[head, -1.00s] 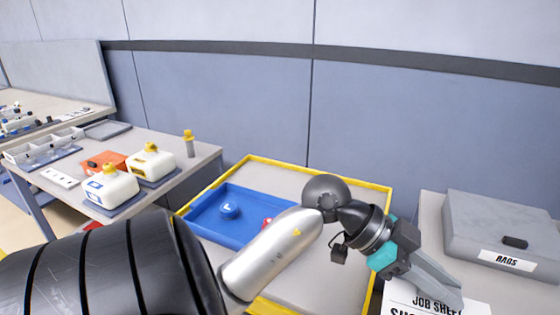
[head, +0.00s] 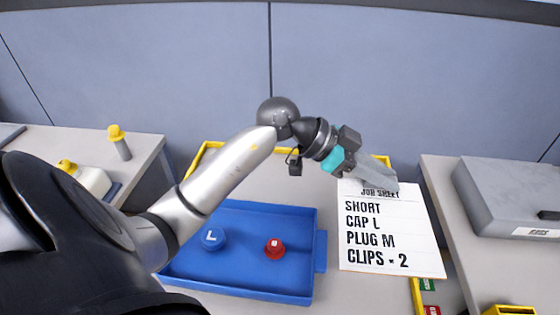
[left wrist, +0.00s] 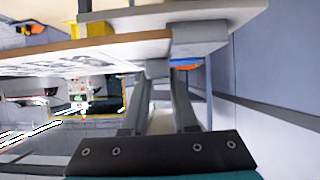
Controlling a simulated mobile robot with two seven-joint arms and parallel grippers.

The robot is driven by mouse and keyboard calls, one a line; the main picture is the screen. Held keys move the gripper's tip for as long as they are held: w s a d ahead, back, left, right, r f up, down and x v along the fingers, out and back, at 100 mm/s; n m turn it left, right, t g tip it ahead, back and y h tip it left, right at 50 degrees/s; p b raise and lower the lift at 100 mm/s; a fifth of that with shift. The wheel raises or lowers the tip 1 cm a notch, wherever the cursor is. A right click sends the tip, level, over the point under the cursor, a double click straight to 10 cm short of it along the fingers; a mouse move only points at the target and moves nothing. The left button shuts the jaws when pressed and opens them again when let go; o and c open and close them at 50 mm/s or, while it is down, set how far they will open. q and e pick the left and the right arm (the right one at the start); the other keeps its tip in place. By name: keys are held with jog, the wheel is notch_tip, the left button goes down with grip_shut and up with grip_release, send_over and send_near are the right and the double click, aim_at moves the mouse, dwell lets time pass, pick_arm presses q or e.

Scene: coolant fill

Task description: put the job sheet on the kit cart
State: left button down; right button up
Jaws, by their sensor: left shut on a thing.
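The job sheet (head: 388,232) is a white board with black text: SHORT, CAP L, PLUG M, CLIPS · 2. My left gripper (head: 382,180) is shut on its top edge. The sheet also shows nearly edge-on in the left wrist view (left wrist: 100,52), at the fingertips (left wrist: 170,75). In the head view the sheet overlaps the right side of the kit cart (head: 270,182), which has a grey top and yellow rim. I cannot tell whether the sheet touches the cart. My right gripper is out of view.
A blue tray (head: 250,278) on the cart holds a blue cap marked L (head: 212,237) and a red plug (head: 274,248). A grey rags box (head: 515,195) stands on the right bench. A yellow-topped bottle (head: 119,142) stands on the left bench.

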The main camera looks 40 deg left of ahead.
pick_arm(q)
jog(key=f+b, duration=0.1)
jog(key=f, duration=0.4)
jog(key=w+f+b, duration=0.1)
jog(key=f+b, duration=0.1)
jog(key=f, duration=0.3)
jog(key=f+b, duration=0.1)
jog(key=f, duration=0.4)
jog(key=shift+w+a+b, duration=0.1)
jog(key=shift+w+b, duration=0.25)
jog(key=shift+f+b, duration=1.05)
jog(key=shift+f, duration=1.65)
jog(key=shift+r, duration=0.1)
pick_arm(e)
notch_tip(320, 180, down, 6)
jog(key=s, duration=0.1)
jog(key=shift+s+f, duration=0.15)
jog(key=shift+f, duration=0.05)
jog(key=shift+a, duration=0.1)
pick_arm(q)
jog(key=c, duration=0.7)
grip_release()
